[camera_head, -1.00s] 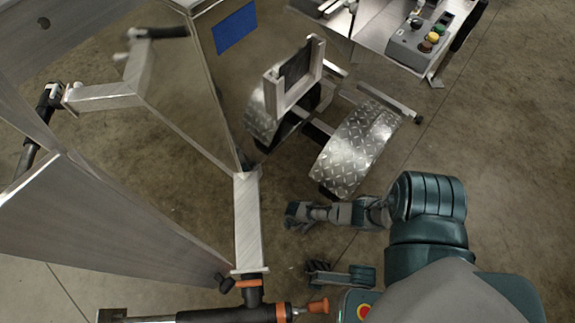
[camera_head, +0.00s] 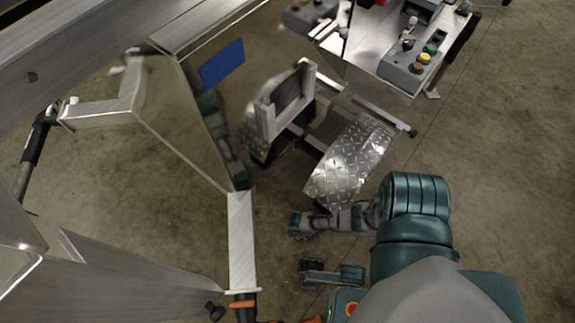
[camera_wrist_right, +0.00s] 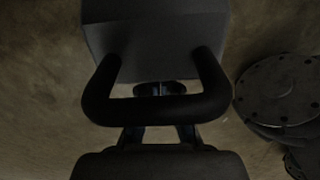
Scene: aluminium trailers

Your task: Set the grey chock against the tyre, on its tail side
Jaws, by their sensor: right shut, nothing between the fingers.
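A dark grey block, likely the chock (camera_wrist_right: 155,35), fills the top middle of the right wrist view on the floor. Its black looped handle (camera_wrist_right: 150,110) points toward the camera. My right gripper (camera_wrist_right: 160,88) is shut with nothing between its fingers. The handle bar crosses in front of the fingers; I cannot tell whether they pass through the loop. In the head view my right gripper (camera_head: 300,225) is low, just below the near diamond-plate fender (camera_head: 345,165). This fender largely hides its tyre. I cannot make out the chock in the head view. My left gripper is not in view.
A polished trailer panel (camera_head: 180,110) and a frame bar (camera_head: 241,240) stand left of my arm. A control box (camera_head: 410,65) with coloured buttons is at the upper right. A round bolted disc (camera_wrist_right: 280,90) is right of the block. Floor at the right is open.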

